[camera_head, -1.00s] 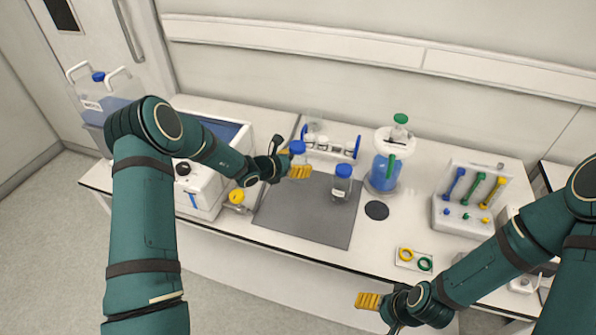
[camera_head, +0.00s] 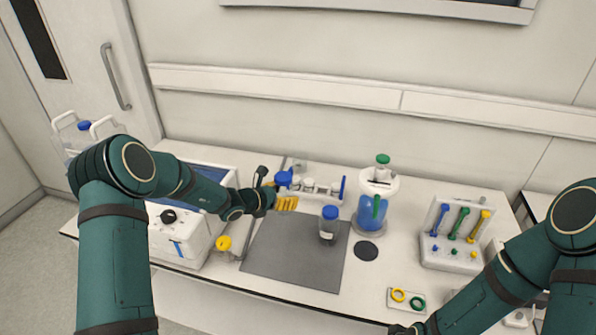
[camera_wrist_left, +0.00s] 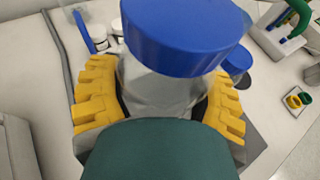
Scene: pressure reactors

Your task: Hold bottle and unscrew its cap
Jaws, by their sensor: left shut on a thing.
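A clear bottle (camera_wrist_left: 160,92) with a wide blue cap (camera_wrist_left: 180,35) is between the yellow fingers of my left gripper in the left wrist view. My left gripper (camera_head: 287,203) is shut on it. In the head view the blue cap (camera_head: 284,178) shows just above the fingers, at the back left of the grey mat (camera_head: 290,258); the bottle body is mostly hidden there. The cap is on the bottle. My right gripper's fingers are out of view; only my right arm shows at lower right.
Another blue-capped bottle (camera_head: 328,226) stands upright on the mat. Behind are a small rack (camera_head: 318,188) and a blue vessel with a green top (camera_head: 370,212). A tool stand (camera_head: 455,240) is at right, a white bath unit (camera_head: 190,235) at left. The mat's front is clear.

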